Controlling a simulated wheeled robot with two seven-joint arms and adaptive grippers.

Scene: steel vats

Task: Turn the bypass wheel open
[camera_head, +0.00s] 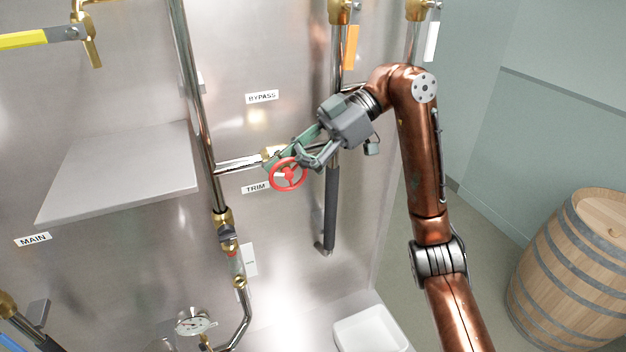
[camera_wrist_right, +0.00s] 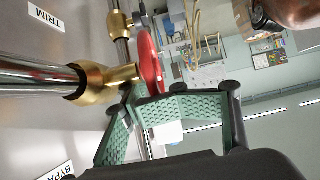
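The red wheel (camera_head: 287,174) sits on a brass valve at the end of a horizontal pipe, between the labels BYPASS (camera_head: 262,97) and TRIM (camera_head: 255,188). It also shows edge-on in the right wrist view (camera_wrist_right: 150,60). My right gripper (camera_head: 284,158) reaches it from the upper right, with its green fingers at the upper rim. My left gripper is not in view.
A vertical steel pipe (camera_head: 192,90) stands left of the wheel, and a dark-sleeved pipe (camera_head: 331,205) to its right. A metal shelf (camera_head: 120,175) juts out at left. A gauge (camera_head: 195,326) and a white tub (camera_head: 370,330) are low down. A barrel (camera_head: 570,270) stands at right.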

